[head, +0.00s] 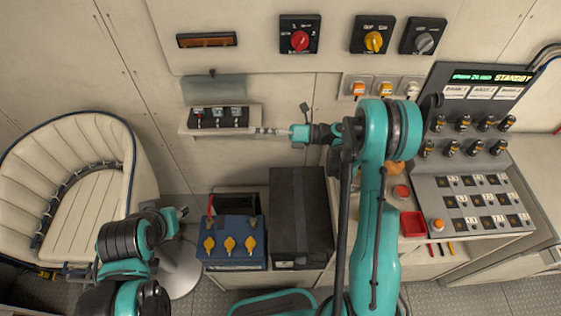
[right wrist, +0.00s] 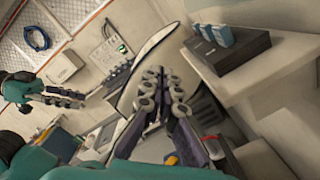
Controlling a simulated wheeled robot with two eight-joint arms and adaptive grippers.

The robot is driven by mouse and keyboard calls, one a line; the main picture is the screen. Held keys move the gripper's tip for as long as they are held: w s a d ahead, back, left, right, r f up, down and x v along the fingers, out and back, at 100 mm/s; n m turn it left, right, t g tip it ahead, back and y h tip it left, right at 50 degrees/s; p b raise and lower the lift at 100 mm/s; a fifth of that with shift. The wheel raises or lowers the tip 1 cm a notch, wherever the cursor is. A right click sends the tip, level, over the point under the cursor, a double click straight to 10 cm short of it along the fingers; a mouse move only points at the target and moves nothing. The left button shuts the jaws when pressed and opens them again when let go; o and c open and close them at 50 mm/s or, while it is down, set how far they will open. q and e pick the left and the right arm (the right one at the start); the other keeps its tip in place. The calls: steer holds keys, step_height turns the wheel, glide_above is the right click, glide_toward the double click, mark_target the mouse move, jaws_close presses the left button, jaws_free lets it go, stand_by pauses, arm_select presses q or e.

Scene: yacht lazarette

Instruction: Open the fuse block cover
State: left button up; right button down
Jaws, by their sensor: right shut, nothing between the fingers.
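The fuse block (head: 222,117) sits on a pale wall shelf in the head view. It is dark, with several light blue fuses; the right wrist view shows it too (right wrist: 228,52) at the upper right. Its translucent grey-green cover (head: 213,88) stands raised behind it against the wall. I cannot make out the cover in the wrist view. My right gripper (head: 262,131) is shut and empty, just right of and slightly below the block, its fingers pointing left; they also show in the wrist view (right wrist: 164,80). My left gripper (head: 179,214) is low, left of the battery, its jaws unclear.
A blue battery (head: 232,253) with yellow caps and a black box (head: 300,215) stand below the shelf. A cream seat (head: 85,180) is at the left. Wall switches (head: 300,38) are above, and a control console (head: 470,150) is at the right.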

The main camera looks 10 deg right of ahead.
steer(key=s+d+r+n+h, duration=0.2)
steer(key=s+n+h, duration=0.4)
steer(key=s+n, duration=0.3)
steer(key=s+d+r+n+h, duration=0.1)
steer(key=s+n+h, duration=0.55)
steer(key=n, duration=0.45)
steer(key=s+d+f+n+t+h+b, duration=0.1)
steer(key=s+d+f+n+h+b, duration=0.1)
steer(key=s+d+f+n+b, duration=0.2)
steer(key=s+d+f+n+t+h+b, duration=0.1)
steer(key=s+d+f+n+h+b, duration=0.2)
steer(key=f+n+b, duration=0.3)
step_height(320, 180, down, 2)
steer(key=shift+s+d+f+n+b, duration=0.1)
steer(key=shift+s+d+n+b, duration=0.3)
steer(key=shift+b, duration=0.5)
steer(key=shift+a, duration=0.1)
stand_by(0.8)
